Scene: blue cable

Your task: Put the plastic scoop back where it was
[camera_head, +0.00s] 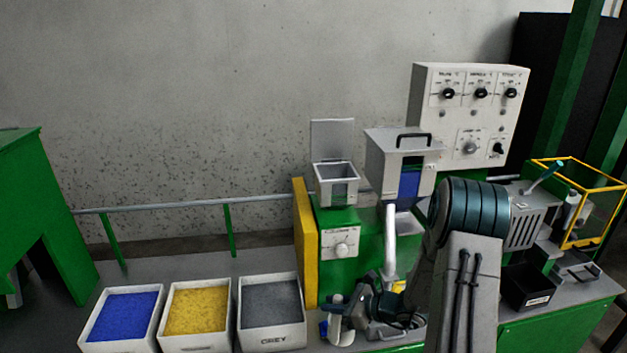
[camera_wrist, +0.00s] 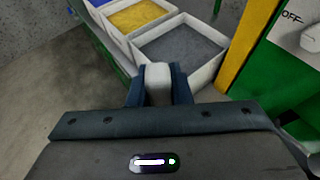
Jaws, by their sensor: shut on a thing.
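My gripper (camera_wrist: 157,88) is shut on a white piece, which I take to be the handle of the plastic scoop (camera_wrist: 158,84). In the head view my gripper (camera_head: 340,313) is low in front of the green machine, just right of the grey bin, with the white scoop (camera_head: 343,336) at its jaws. The scoop's bowl is not clearly seen. Three white bins stand in a row to the left: one of blue pellets (camera_head: 121,303), one of yellow (camera_head: 196,310) and one of grey (camera_head: 270,307), marked GREY.
The green machine with a yellow side plate (camera_head: 306,245) stands right of the bins. It carries an open grey hopper (camera_head: 337,184). A control box (camera_head: 467,115) is behind. A black box (camera_head: 527,290) and a yellow-framed guard (camera_head: 583,205) are at the right.

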